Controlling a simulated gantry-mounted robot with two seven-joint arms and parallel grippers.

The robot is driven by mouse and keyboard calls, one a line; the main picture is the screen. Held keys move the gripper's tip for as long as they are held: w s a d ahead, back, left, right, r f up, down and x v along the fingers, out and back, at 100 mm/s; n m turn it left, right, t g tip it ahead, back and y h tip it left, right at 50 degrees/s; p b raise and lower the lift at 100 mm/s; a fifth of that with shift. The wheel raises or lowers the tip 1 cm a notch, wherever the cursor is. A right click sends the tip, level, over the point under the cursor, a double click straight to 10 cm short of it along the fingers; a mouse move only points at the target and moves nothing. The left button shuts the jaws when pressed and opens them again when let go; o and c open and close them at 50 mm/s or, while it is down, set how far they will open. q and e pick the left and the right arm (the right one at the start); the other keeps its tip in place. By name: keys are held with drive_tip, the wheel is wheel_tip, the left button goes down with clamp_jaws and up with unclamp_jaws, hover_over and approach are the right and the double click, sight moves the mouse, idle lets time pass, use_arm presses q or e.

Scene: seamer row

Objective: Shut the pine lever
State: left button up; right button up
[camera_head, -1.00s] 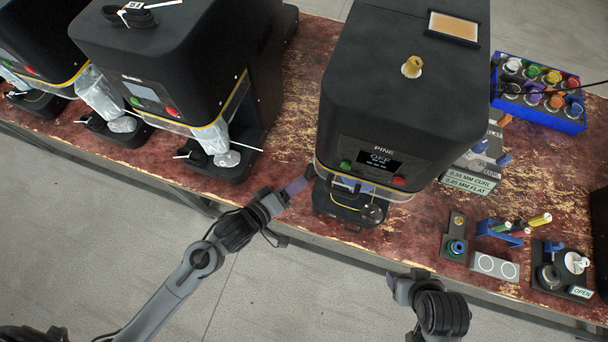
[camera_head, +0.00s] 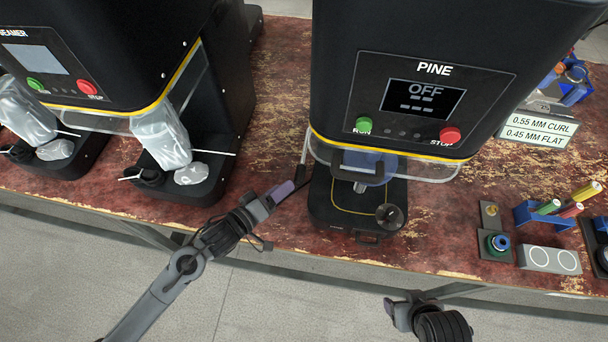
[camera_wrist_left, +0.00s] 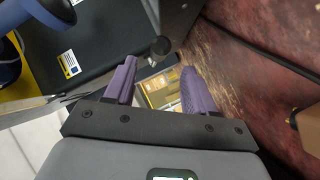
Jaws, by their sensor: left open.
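The PINE machine (camera_head: 420,55) stands on the red worn bench with its display reading OFF. Its lever (camera_head: 304,150) is a thin pale bar with a dark knob at its left side, and it points down. In the left wrist view the lever's dark round knob (camera_wrist_left: 160,45) is just beyond the gap between the fingertips, apart from both. My left gripper (camera_head: 298,186) has purple fingers and reaches the knob from the lower left; in the wrist view it is open and empty (camera_wrist_left: 158,75). My right gripper (camera_head: 400,308) is low at the right, its fingers not clearly seen.
A SEAMER machine (camera_head: 95,60) with bagged parts stands to the left. A black base plate (camera_head: 340,215) with a round knob sits under the PINE machine. Small fixtures (camera_head: 548,260) and colored rods (camera_head: 565,205) lie to the right. Bare bench lies between the machines.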

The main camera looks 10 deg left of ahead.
sight(299, 176)
use_arm(q)
drive_tip(key=b+x, duration=0.2)
drive_tip(key=x, duration=0.8)
drive_tip(key=shift+w+r+b, duration=0.1)
drive_tip(key=shift+w+b, duration=0.05)
drive_tip(key=shift+b, duration=0.2)
drive_tip(key=shift+c, duration=0.5)
clamp_jaws()
